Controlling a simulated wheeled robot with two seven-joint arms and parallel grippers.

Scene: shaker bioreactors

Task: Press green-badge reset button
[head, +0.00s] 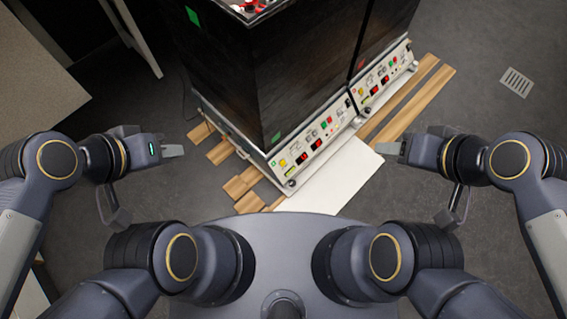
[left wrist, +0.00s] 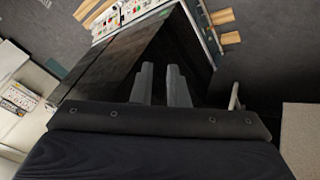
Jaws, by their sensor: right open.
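Two dark bioreactor cabinets stand side by side, each with a pale control panel along its base. The nearer cabinet (head: 240,75) has a green badge (head: 276,137) low on its front face. Its panel (head: 291,183) carries yellow, red and green buttons and red displays. The farther cabinet has a red badge (head: 361,63) above its own panel (head: 402,68). Which button is the reset is too small to tell. My left gripper (head: 173,150) is left of the nearer cabinet, open and empty; its parted fingers (left wrist: 160,85) show in the left wrist view. My right gripper (head: 387,148) is open, right of the panels, touching nothing.
Wooden strips (head: 408,100) and a white board (head: 335,180) lie on the floor by the cabinets. Another green patch (head: 193,16) is on the nearer cabinet's left side. A speckled worktop (head: 35,85) is at left.

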